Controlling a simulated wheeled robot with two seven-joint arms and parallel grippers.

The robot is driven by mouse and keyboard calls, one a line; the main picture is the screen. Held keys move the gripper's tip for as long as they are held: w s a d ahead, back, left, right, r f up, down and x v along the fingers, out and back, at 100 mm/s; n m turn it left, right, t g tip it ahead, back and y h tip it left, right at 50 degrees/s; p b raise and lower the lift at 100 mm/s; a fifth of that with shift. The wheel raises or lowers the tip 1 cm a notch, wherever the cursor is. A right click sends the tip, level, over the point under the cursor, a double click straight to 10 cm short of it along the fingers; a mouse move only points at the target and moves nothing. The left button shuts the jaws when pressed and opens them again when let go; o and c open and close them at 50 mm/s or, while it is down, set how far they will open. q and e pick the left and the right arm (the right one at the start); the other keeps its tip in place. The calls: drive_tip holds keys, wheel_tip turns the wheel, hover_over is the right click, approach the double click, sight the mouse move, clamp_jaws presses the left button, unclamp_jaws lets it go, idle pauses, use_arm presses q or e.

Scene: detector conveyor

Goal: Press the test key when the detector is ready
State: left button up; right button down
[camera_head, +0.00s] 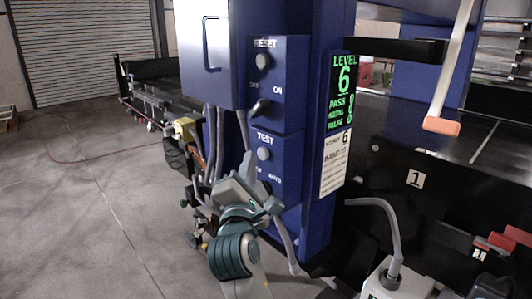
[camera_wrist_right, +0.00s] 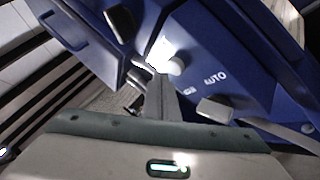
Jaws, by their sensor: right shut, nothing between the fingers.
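The blue detector cabinet (camera_head: 318,215) stands in the middle of the head view. Its lit display (camera_head: 342,92) reads LEVEL 6 in green, with PASS, METAL and FALSE lines below. Under the label TEST is a round pale key (camera_head: 264,154); a round pale key also shows in the right wrist view (camera_wrist_right: 175,66), beside a bright glare. My right gripper (camera_head: 247,163) is in front of the TEST panel, just left of and below that key. Its fingers (camera_wrist_right: 163,82) are shut and empty, with tips close to the key; I cannot tell whether they touch. My left gripper is out of view.
A RESET panel with a round key (camera_head: 263,61) and a black knob (camera_head: 260,108) sit above TEST. Grey cables (camera_head: 212,145) hang left of the panels. A black conveyor (camera_head: 440,180) lies right. Open floor (camera_head: 70,200) lies left.

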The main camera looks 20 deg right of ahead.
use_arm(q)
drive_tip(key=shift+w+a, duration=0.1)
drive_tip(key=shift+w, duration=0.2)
use_arm(e)
drive_tip(key=shift+w+d+f, duration=0.1)
drive_tip(key=shift+w, duration=0.15)
use_arm(q)
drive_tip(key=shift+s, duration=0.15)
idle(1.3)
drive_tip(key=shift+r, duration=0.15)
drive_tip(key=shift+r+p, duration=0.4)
drive_tip(key=shift+p, duration=0.15)
use_arm(e)
drive_tip(key=shift+w+d, duration=0.15)
drive_tip(key=shift+d, duration=0.25)
